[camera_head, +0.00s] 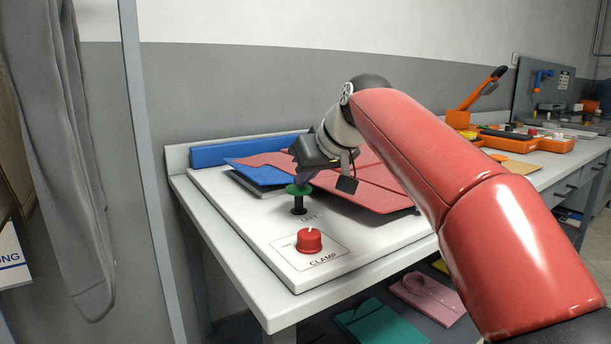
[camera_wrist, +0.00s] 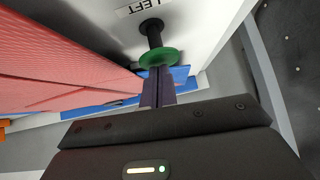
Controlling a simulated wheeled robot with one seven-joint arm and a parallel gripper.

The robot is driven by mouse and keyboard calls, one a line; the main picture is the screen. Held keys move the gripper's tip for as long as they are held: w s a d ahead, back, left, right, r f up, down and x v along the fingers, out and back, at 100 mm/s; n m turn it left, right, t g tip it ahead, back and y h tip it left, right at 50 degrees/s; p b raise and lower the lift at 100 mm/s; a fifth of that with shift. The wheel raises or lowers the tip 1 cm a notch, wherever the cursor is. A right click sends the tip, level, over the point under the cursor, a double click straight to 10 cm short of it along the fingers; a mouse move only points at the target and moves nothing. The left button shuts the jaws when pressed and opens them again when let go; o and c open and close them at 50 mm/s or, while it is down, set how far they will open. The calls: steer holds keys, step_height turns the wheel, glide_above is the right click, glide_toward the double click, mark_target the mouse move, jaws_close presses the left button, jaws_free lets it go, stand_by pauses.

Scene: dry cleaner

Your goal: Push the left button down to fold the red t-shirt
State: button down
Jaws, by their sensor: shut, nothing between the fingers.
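The left button is a green disc (camera_head: 299,189) on a black post, standing on the white board near its left edge. In the wrist view the green button (camera_wrist: 158,57) stands beside a label reading LEFT (camera_wrist: 145,8). My gripper (camera_head: 301,178) is shut and empty, its fingertips right at the top of the green button. In the wrist view the fingertips (camera_wrist: 158,74) overlap the button's edge; I cannot tell whether they touch. The red t-shirt (camera_head: 377,192) lies on the board behind and right of the button, partly hidden by my arm. Blue panels (camera_head: 262,174) show beside it.
A red knob (camera_head: 309,241) labelled CLAMP sits in front of the button. A white table (camera_head: 340,282) carries the board (camera_head: 232,215). Orange trays (camera_head: 510,140) stand at the back right. Folded clothes, including a green one (camera_head: 383,322), lie below. A grey curtain hangs at left.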

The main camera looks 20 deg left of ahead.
mark_target(297, 209)
step_height(297, 209, down, 5)
steer(key=shift+r+b, duration=0.2)
steer(key=shift+b, duration=0.9)
steer(key=shift+f, duration=0.15)
steer(key=r+p, duration=0.1)
steer(key=r, duration=0.1)
steer(key=r+p, duration=0.3)
steer(key=r, duration=0.1)
steer(key=shift+d+p, duration=0.3)
steer(key=v, duration=0.9)
steer(key=shift+s+f, duration=0.15)
